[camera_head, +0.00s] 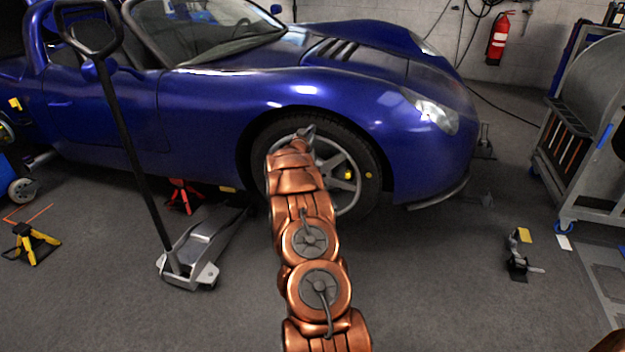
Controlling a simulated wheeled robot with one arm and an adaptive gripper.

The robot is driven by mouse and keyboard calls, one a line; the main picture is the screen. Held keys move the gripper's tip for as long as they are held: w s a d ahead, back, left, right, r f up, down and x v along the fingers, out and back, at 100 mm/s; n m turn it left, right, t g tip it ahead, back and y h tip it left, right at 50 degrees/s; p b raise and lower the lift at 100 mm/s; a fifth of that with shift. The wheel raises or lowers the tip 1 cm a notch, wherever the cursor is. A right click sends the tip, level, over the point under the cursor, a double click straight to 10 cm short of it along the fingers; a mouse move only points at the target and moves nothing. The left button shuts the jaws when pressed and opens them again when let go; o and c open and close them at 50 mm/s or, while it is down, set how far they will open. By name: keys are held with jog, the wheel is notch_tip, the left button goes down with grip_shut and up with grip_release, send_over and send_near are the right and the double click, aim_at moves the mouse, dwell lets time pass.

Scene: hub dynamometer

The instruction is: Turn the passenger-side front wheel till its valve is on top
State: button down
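The front wheel (343,185) facing me sits in the arch of the blue car (330,95). It has a dark tyre and silver spokes, with a yellow part behind the spokes and a small yellow dot on the tyre's right side. I cannot make out the valve. My copper-coloured arm hides the wheel's left and lower-left part. My gripper (306,132) is at the upper part of the wheel, in front of the rim. It is small and partly hidden by my wrist, so I cannot tell whether its fingers are open or touch the wheel.
A floor jack (200,250) with a tall black handle stands left of my arm. A red stand (183,196) is under the sill, and a yellow stand (32,243) is far left. A grey cart (580,130) stands right.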

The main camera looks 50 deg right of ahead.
aim_at(299, 125)
jog(key=shift+w+r+p, duration=0.3)
jog(key=shift+w+p, duration=0.25)
jog(key=shift+p, duration=0.1)
jog(key=shift+s+d+r, duration=0.1)
jog(key=shift+s, duration=0.1)
jog(key=shift+r, duration=0.1)
jog(key=shift+w+r+p, duration=0.15)
jog(key=shift+w+p, duration=0.25)
jog(key=shift+p, duration=0.25)
jog(key=shift+w+a+p, duration=0.4)
jog(key=shift+w+p, duration=0.2)
jog(key=shift+w, duration=0.05)
jog(key=shift+w+a, duration=0.1)
jog(key=shift+w+a+f+p, duration=0.1)
jog(key=shift+w+a+p, duration=0.1)
jog(key=shift+w+p, duration=0.25)
jog(key=shift+w+a+f+p, duration=0.1)
jog(key=shift+w+a+p, duration=0.05)
jog(key=shift+w+p, duration=0.3)
jog(key=shift+w+a+f, duration=0.1)
jog(key=shift+w+a, duration=0.05)
jog(key=shift+w+a+f, duration=0.15)
jog(key=shift+f, duration=0.15)
